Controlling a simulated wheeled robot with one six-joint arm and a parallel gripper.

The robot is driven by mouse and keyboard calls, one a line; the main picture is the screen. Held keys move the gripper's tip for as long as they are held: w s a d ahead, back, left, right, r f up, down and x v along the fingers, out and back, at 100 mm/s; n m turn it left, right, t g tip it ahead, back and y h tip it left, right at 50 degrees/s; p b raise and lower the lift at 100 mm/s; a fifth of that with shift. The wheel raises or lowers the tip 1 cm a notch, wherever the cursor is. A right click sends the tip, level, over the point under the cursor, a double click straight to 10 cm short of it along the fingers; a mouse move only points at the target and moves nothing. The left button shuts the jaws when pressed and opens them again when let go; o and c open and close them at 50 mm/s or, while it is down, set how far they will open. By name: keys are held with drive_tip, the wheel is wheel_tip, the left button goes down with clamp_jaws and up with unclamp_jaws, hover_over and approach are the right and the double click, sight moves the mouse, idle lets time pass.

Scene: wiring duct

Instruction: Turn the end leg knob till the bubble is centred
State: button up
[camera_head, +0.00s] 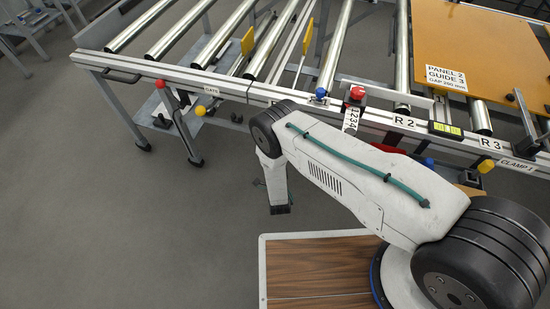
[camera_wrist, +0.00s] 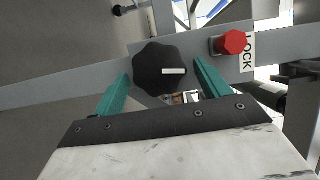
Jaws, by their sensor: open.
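In the wrist view a black lobed knob (camera_wrist: 155,63) with a white mark on its face sits on a grey metal bar. My gripper (camera_wrist: 162,72) is open, with one green finger on each side of the knob. A narrow gap seems to show at each side; depth is hard to tell. In the head view a black level with yellow-green windows (camera_head: 445,129) lies on the front rail between R 2 and R 3. Its bubble is too small to read. I cannot make out the black knob or the fingers in the head view.
A red knob (camera_wrist: 231,42) beside a LOCK label (camera_wrist: 247,50) is close to the right finger. The roller table's front rail (camera_head: 230,88) runs across the head view, with blue and red knobs, labels and an orange panel (camera_head: 480,50). The grey floor at left is clear.

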drive_tip(key=s, duration=0.7)
drive_tip(key=shift+s+d, duration=0.2)
drive_tip(key=shift+s, duration=0.1)
